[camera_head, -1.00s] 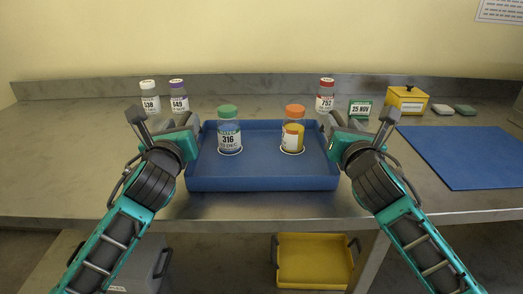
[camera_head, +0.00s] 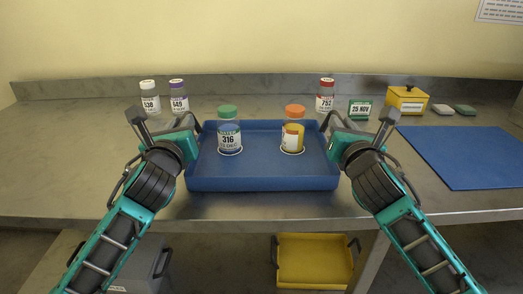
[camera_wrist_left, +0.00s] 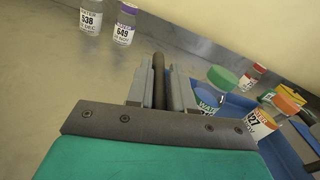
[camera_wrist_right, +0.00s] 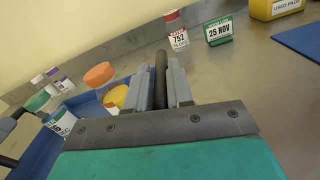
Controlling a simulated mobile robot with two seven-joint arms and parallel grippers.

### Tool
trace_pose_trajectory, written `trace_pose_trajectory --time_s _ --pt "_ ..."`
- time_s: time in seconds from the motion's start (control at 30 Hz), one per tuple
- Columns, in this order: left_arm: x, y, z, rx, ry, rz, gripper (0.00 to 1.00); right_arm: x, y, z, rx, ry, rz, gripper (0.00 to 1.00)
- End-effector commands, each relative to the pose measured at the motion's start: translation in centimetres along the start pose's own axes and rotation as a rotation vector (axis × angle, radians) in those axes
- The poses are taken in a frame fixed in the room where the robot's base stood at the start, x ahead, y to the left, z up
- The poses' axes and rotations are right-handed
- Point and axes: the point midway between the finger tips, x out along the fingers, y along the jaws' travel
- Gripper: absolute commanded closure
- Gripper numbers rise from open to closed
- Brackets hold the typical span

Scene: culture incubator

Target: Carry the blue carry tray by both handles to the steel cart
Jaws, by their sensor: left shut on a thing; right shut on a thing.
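The blue carry tray (camera_head: 262,178) is at the front of the steel bench, with a dark handle at each side. A green-capped jar labelled 316 (camera_head: 229,138) and an orange-capped jar with yellow contents (camera_head: 293,136) stand upright in it. My left gripper (camera_head: 192,130) is shut on the left handle, a dark bar that shows between the fingers in the left wrist view (camera_wrist_left: 159,82). My right gripper (camera_head: 334,130) is shut on the right handle, which shows between the fingers in the right wrist view (camera_wrist_right: 161,82). I cannot pick out the steel cart.
Jars 538 (camera_head: 149,100), 649 (camera_head: 179,100) and 752 (camera_head: 325,97) stand behind the tray. A date sign (camera_head: 360,109), a yellow box (camera_head: 407,101) and a blue mat (camera_head: 466,158) are to the right. A yellow tray (camera_head: 314,262) sits below the bench.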

Motion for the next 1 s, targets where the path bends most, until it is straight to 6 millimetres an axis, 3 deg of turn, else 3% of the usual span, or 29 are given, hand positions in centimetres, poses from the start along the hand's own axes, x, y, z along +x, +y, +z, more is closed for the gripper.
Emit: trace_pose_trajectory --time_s 0.37,0.8,1.0 --pt "0.1 0.2 0.8 0.003 -0.003 0.007 1.0 0.1 -0.2 0.8 -0.003 -0.003 -0.007 1.0" --pt "0.1 -0.5 4.6 0.004 -0.005 0.009 1.0 0.1 0.5 4.6 -0.004 -0.005 -0.009 1.0" --pt "0.1 -0.6 5.2 0.005 -0.005 0.01 1.0 0.1 0.6 5.2 -0.005 -0.005 -0.01 1.0"
